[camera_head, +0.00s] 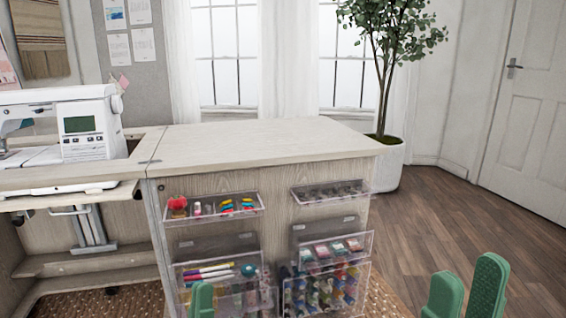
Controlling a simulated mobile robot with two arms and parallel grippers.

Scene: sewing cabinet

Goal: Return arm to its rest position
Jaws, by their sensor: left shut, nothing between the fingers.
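My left gripper (201,298) shows at the bottom edge, left of centre, as green fingertips in front of the cabinet's lower clear bins. It is shut with nothing in it. My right gripper (466,290) is at the bottom right, with two green fingers standing apart and nothing between them. It is over the wooden floor side, to the right of the bins. The rest of both arms is out of view.
The sewing cabinet (255,142) fills the middle, with clear bins (215,207) of supplies on its front panel. A white sewing machine (85,118) stands at left. A potted tree (388,165) is behind. Open wooden floor (445,220) leads to a white door (535,105).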

